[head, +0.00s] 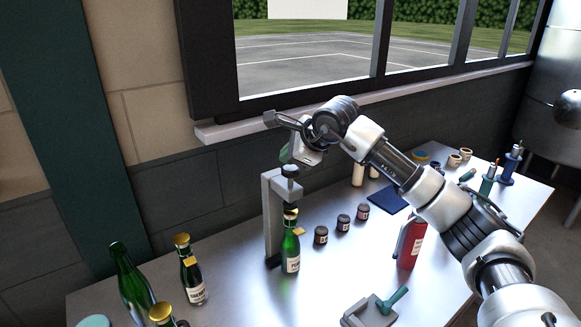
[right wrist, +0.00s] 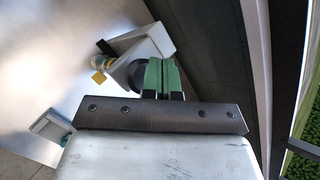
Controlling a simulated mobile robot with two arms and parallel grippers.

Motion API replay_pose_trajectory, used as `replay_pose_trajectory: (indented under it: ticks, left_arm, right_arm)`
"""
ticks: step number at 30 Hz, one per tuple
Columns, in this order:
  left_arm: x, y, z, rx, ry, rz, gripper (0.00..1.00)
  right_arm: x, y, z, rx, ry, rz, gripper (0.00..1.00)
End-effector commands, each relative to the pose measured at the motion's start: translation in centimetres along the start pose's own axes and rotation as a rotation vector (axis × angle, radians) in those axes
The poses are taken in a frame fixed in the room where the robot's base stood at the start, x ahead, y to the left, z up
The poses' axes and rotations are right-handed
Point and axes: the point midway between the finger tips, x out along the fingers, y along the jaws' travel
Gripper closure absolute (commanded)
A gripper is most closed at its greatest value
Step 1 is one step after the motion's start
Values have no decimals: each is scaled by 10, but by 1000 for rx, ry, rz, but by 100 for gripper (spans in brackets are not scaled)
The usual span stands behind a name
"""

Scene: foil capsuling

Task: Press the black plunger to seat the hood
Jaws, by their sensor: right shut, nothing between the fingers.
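The grey press stand (head: 270,215) stands on the table below the window, with the black plunger (head: 291,171) at the top of its arm. A green bottle (head: 291,258) stands upright under it, with a gold and dark hood (head: 290,216) on its neck. My right gripper (head: 285,153) is shut and empty, just above the plunger. In the right wrist view, its green fingers (right wrist: 163,76) are together, partly overlapping the black plunger (right wrist: 134,76); I cannot tell whether they touch. The stand's arm (right wrist: 143,46) shows beyond. My left gripper is not in view.
Bottles with gold tops (head: 192,272) and a tall green bottle (head: 130,275) stand at the left. Small dark jars (head: 342,222), a blue mat (head: 390,197) and a red container (head: 411,244) are right of the stand. A grey tray (head: 366,315) lies in front.

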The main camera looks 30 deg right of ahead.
Motion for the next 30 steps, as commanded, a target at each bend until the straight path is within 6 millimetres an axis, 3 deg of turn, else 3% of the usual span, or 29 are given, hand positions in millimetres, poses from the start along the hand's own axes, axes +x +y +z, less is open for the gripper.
replay_pose_trajectory:
  ticks: [17, 30]
  left_arm:
    - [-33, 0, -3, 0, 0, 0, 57]
    - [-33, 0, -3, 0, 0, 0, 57]
  right_arm:
    - [-35, -26, 26, 0, -2, -2, 100]
    - [-36, -26, 26, 0, -2, -2, 100]
